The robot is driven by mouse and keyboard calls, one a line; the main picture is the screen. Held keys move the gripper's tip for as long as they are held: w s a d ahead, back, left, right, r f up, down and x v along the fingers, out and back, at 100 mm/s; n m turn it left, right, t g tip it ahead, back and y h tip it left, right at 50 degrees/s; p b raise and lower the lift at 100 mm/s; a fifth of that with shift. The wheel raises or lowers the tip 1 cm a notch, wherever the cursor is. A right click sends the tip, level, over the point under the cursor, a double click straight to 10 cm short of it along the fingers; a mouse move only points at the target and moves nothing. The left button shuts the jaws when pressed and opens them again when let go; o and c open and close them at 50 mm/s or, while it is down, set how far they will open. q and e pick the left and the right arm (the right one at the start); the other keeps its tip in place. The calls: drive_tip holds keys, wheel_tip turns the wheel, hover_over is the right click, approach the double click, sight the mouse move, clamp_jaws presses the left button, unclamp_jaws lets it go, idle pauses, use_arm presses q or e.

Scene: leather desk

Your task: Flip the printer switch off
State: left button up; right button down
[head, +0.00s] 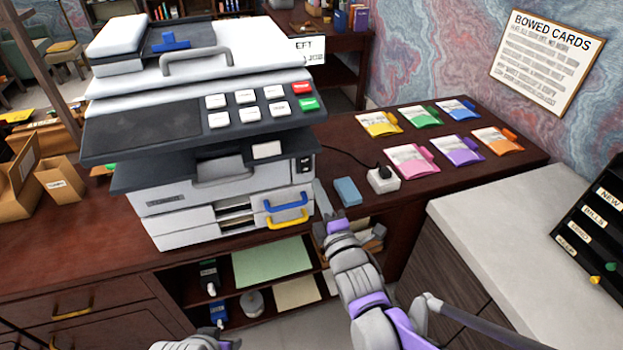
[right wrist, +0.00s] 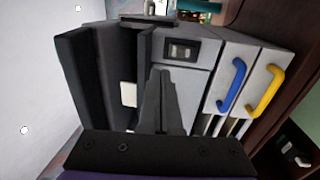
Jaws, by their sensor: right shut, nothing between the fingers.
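The printer (head: 170,205) is a large white and dark grey machine on the wooden desk. Its switch (head: 304,164) is a small black rocker on the right end of the front. In the right wrist view the switch (right wrist: 181,52) sits in a dark frame, just beyond the fingertips. My right gripper (head: 319,192) is shut and empty, in front of the printer's right corner and a little below the switch. In the right wrist view its fingers (right wrist: 160,90) point towards the printer front, apart from the switch.
Drawers with blue (head: 285,207) and yellow (head: 287,219) handles are below the switch. A white power outlet box (head: 383,181) with a black plug and a blue block (head: 347,191) lie to the right. A pale counter (head: 510,235) is at the right.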

use_arm(q)
drive_tip(key=shift+w+r, duration=0.1)
drive_tip(key=shift+w, duration=0.35)
use_arm(e)
drive_tip(key=v, duration=0.2)
drive_tip(key=r+v, duration=0.1)
drive_tip(key=v, duration=0.1)
drive_tip(key=shift+s+d, duration=0.25)
drive_tip(key=shift+s, duration=0.15)
